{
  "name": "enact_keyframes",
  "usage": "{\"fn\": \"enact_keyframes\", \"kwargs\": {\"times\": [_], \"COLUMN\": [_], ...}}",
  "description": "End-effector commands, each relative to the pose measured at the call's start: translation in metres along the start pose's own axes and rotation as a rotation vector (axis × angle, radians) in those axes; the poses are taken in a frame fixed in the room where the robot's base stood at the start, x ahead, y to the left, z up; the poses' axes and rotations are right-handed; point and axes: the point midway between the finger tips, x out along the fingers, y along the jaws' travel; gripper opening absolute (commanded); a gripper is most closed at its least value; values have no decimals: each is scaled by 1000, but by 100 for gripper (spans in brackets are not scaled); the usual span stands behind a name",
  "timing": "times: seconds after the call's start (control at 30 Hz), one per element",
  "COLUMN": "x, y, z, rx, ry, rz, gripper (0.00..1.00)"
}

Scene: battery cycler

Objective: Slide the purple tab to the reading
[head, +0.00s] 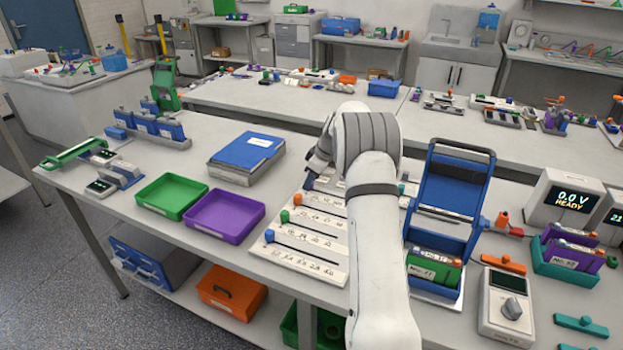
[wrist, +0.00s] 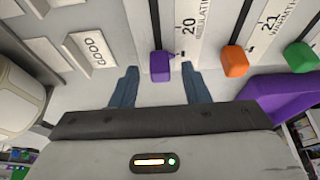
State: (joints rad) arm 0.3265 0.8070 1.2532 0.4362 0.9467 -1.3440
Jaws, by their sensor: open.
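The purple tab (wrist: 159,66) sits at the near end of its slot on a white slider board, in the wrist view. My gripper (wrist: 160,82) is open, with one blue-grey finger on each side of the purple tab and gaps showing between. In the head view my gripper (head: 314,165) is over the far end of the slider board (head: 300,262), and my arm hides part of the board. An orange tab (wrist: 235,61) and a green tab (wrist: 299,57) stand to the right in the wrist view. A blue tab (head: 269,236) is nearest in the head view.
A purple tray (head: 225,215) and a green tray (head: 171,196) lie left of the board. A blue folder-like box (head: 246,152) stands behind them. A blue rack (head: 447,200) stands right of my arm.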

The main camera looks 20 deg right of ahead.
Motion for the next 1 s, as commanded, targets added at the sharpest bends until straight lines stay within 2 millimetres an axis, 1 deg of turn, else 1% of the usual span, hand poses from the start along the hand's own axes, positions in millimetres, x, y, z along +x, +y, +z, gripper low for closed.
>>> {"fn": "enact_keyframes", "kwargs": {"times": [0.1, 0.33, 0.37, 0.83, 0.87, 1.0], "x": [6, 6, 6, 6, 6, 6], "y": [0, 0, 0, 1, 1, 1], "z": [0, 0, 0, 1, 1, 1], "rx": [0, 1, 1, 2, 2, 2], "ry": [0, 0, 0, 0, 0, 0], "rz": [0, 1, 1, 2, 2, 2], "gripper": [42, 42, 40, 2, 0, 0]}}
